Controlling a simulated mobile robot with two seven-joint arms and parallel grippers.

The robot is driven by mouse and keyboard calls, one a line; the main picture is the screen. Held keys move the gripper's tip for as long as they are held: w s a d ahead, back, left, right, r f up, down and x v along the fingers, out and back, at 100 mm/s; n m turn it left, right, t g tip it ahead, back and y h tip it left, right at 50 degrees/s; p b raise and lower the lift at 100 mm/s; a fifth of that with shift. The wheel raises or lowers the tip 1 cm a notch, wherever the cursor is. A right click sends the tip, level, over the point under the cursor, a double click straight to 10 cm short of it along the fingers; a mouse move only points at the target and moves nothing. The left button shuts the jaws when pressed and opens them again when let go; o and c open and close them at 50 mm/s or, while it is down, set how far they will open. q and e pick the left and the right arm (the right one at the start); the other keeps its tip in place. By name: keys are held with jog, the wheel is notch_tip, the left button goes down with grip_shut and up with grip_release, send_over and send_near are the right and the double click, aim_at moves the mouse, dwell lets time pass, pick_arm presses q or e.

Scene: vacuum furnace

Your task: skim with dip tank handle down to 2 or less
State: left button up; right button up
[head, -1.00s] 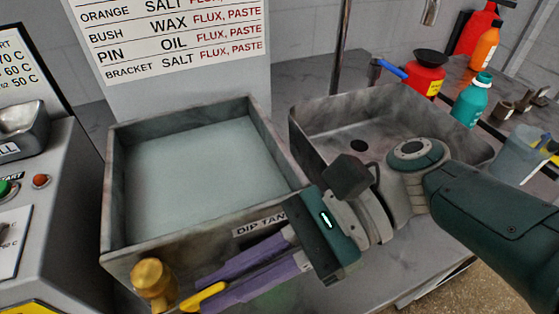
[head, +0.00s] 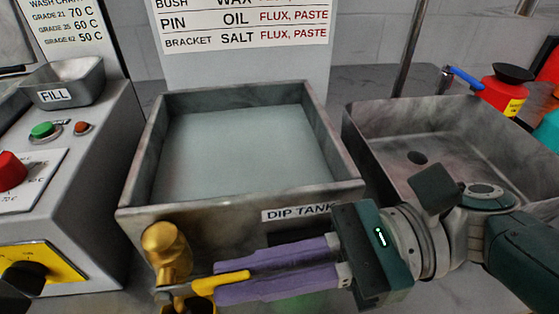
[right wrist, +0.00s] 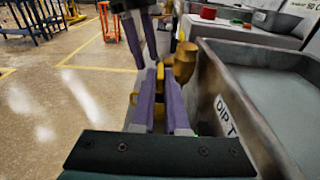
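The dip tank (head: 350,190) is an open grey metal box with pale liquid (head: 240,155) in it. Its label also shows in the right wrist view (right wrist: 227,115). A brass valve (head: 166,250) stands at its front left corner. The yellow dip tank handle (head: 220,282) points right from the valve, roughly level. My right gripper (head: 222,284) has its purple fingers on both sides of the handle and looks shut on it; the contact is partly hidden. My left gripper (right wrist: 145,64) shows only in the right wrist view, pointing down beyond the valve; its opening is unclear.
A grey sink (head: 440,130) stands right of the tank, behind my right arm. Left is a control panel with a fill tray (head: 65,85), a green button (head: 43,131) and a red knob (head: 10,170). The floor (right wrist: 60,100) in front looks open.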

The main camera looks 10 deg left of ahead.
pick_arm(q)
jog(key=shift+d, duration=0.1)
pick_arm(e)
jog(key=o, duration=0.4)
jog(key=shift+o, duration=0.2)
pick_arm(q)
jog(key=shift+f+b, duration=0.95)
jog(key=shift+b, duration=0.05)
pick_arm(e)
jog(key=v, duration=1)
jog(key=shift+f, duration=0.1)
